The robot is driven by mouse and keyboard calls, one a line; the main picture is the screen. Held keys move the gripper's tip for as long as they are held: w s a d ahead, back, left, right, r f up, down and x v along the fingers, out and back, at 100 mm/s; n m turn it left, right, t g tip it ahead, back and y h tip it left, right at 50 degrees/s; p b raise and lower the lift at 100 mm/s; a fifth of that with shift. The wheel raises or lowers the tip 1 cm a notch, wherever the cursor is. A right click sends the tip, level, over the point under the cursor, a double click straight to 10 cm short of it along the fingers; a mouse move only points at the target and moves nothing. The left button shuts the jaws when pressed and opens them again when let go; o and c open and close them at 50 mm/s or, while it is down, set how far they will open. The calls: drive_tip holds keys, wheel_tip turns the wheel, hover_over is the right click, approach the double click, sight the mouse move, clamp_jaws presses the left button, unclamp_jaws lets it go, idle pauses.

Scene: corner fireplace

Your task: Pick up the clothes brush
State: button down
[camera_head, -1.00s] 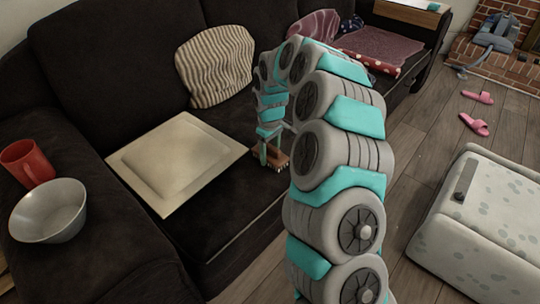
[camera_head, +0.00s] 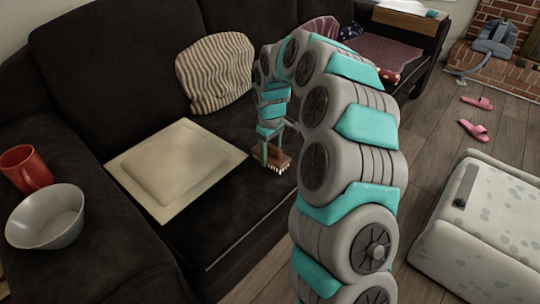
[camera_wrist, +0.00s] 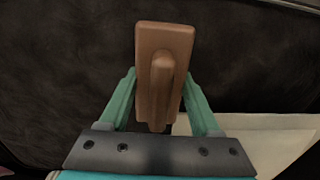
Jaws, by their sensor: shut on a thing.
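The clothes brush (camera_head: 274,160) has a brown wooden body and pale bristles. In the head view it is at my gripper (camera_head: 268,154), over the dark sofa seat just right of the cream square panel. In the wrist view the brush (camera_wrist: 164,70) shows its wooden back and a raised grip. The green fingers of my gripper (camera_wrist: 160,100) stand on either side of it, shut on it. I cannot tell exactly how far the bristles are from the seat.
The cream square panel (camera_head: 176,165) lies on the sofa (camera_head: 225,235) beside the brush. A striped cushion (camera_head: 215,75) leans on the backrest. A red mug (camera_head: 27,168) and a grey bowl (camera_head: 47,217) stand on the left armrest. Pink slippers (camera_head: 474,131) lie on the floor.

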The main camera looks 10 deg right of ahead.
drive_tip(key=s+r+b, duration=0.1)
drive_tip(key=s, duration=1.4)
drive_tip(key=shift+r, duration=0.15)
drive_tip(key=shift+w, duration=0.1)
